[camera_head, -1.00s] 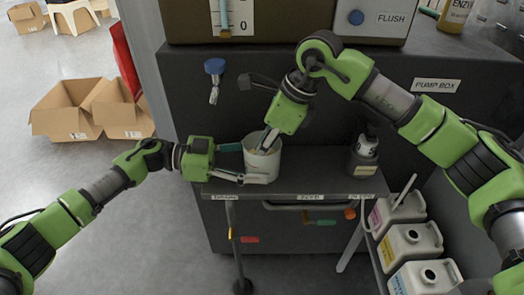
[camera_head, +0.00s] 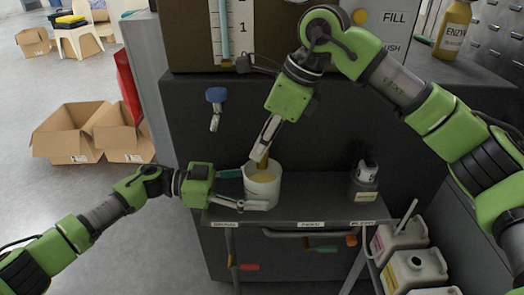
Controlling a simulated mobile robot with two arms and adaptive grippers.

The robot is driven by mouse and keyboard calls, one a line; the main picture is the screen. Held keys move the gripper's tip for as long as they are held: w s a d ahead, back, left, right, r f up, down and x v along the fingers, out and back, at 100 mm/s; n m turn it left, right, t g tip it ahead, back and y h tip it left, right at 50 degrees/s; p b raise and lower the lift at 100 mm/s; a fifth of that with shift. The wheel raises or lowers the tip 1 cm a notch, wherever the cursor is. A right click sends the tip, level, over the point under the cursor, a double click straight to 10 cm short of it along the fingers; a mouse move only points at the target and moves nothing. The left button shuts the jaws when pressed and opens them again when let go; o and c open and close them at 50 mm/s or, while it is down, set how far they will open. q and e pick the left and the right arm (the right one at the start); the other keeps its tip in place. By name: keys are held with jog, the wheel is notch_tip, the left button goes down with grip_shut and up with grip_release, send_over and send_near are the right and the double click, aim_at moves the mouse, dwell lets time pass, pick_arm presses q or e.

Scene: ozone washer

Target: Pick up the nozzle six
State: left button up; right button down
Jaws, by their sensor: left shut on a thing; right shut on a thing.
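My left gripper (camera_head: 246,188) is shut on a white cup (camera_head: 262,191), one finger on each side, and holds it upright at the edge of the grey shelf. My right gripper (camera_head: 264,142) points down just above the cup's mouth. It is shut on a small brown piece (camera_head: 263,161), which looks like a nozzle. The lower end of this piece is at or just inside the cup's rim. I cannot read a number on it. Something tan shows inside the cup, but I cannot tell whether it is more nozzles.
A grey bottle (camera_head: 366,176) stands on the right of the shelf (camera_head: 320,205). White jugs (camera_head: 415,270) stand lower right. A blue-handled tap (camera_head: 215,96) sticks out of the dark cabinet front. Open cardboard boxes (camera_head: 75,130) lie on the floor at left.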

pick_arm(q)
jog(key=shift+r+p, duration=1.35)
jog(key=shift+r, duration=0.1)
pick_arm(e)
jog(key=shift+r, duration=1.7)
pick_arm(q)
jog(key=o, duration=0.9)
jog(key=shift+f, duration=0.1)
